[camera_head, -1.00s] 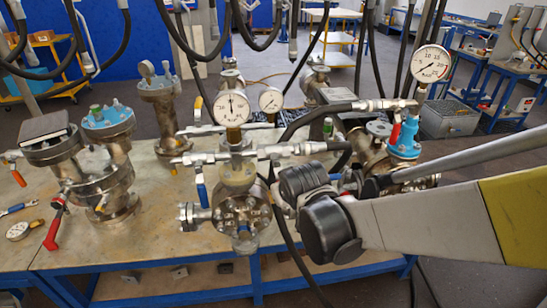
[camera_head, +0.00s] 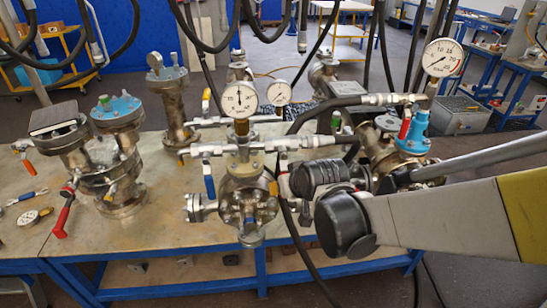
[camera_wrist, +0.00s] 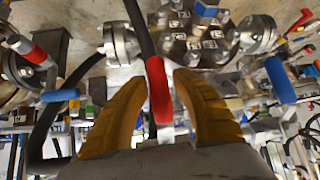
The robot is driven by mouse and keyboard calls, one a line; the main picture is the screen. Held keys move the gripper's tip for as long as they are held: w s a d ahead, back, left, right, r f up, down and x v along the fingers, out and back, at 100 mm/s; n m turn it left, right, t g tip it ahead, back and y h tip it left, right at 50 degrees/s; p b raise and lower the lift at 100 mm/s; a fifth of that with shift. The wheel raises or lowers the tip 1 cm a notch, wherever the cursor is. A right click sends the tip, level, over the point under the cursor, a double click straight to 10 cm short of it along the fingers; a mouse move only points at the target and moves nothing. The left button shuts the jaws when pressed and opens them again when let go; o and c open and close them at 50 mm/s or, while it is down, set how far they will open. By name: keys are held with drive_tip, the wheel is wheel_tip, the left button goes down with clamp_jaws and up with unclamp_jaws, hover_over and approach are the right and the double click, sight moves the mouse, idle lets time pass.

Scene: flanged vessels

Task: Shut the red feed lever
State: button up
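My gripper (camera_wrist: 160,79) is open in the wrist view, one yellow finger on each side of a red lever handle (camera_wrist: 159,92). The handle lies between the fingers, with gaps visible on both sides; I cannot tell its depth relative to the fingertips. In the head view my wrist hides the fingers, beside the middle vessel (camera_head: 245,207). Other red levers show there: one hangs at the front of the left vessel (camera_head: 62,215), and one is by the blue fitting at right (camera_head: 404,128). No label shows which is the feed lever.
Blue-handled levers (camera_wrist: 280,80) and flanged pipes crowd the gripper. A black hose (camera_wrist: 141,28) runs close by the red handle. Pressure gauges (camera_head: 240,99) stand above the middle vessel. The bench top (camera_head: 80,240) has clear room at front left.

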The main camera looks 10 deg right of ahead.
drive_tip(key=shift+o, duration=0.7)
drive_tip(key=shift+a, duration=0.1)
drive_tip(key=shift+r, duration=0.15)
drive_tip(key=v, duration=1.1)
drive_tip(key=shift+s+r, duration=0.2)
drive_tip(key=shift+s, duration=0.15)
